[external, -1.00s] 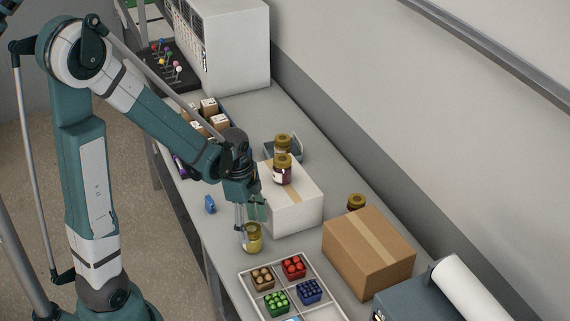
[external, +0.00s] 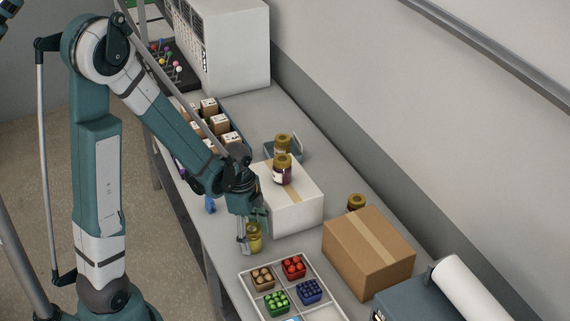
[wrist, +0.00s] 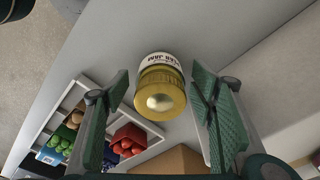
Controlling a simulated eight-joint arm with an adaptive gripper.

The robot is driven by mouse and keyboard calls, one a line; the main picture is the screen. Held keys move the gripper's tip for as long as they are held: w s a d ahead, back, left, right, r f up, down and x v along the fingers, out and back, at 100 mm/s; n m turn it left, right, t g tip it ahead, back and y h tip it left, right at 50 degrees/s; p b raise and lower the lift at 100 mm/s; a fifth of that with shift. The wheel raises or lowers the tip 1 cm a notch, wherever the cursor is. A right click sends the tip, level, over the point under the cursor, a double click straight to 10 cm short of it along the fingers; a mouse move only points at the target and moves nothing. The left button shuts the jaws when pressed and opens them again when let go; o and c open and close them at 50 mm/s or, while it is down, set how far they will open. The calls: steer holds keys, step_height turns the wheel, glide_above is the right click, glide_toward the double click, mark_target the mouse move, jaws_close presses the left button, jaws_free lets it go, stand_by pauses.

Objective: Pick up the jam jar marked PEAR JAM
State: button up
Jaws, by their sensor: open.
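A jar with a gold lid and yellowish contents (external: 255,240) stands on the bench near its front edge. In the wrist view the jar (wrist: 160,90) has a white label, seen upside down; "JAM" can be made out, the first word only partly. My gripper (external: 250,238) is open at this jar. In the wrist view the two green finger pads of my gripper (wrist: 163,100) stand on either side of the jar, with gaps. A dark jar (external: 282,172) sits on the white box, another jar (external: 283,143) stands behind it, and a third (external: 356,202) is partly hidden behind the cardboard box.
The white box (external: 295,208) stands close beside my gripper. A cardboard box (external: 368,252) is to the right. A divided tray (external: 250,280) with coloured pieces lies in front of the jar. A small blue object (external: 210,205) lies to the left, near the bench edge.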

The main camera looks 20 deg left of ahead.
steer(key=c, duration=1.2)
steer(key=shift+r, duration=0.1)
step_height(320, 180, up, 18)
steer(key=shift+f+p, duration=0.1)
steer(key=shift+p, duration=1.05)
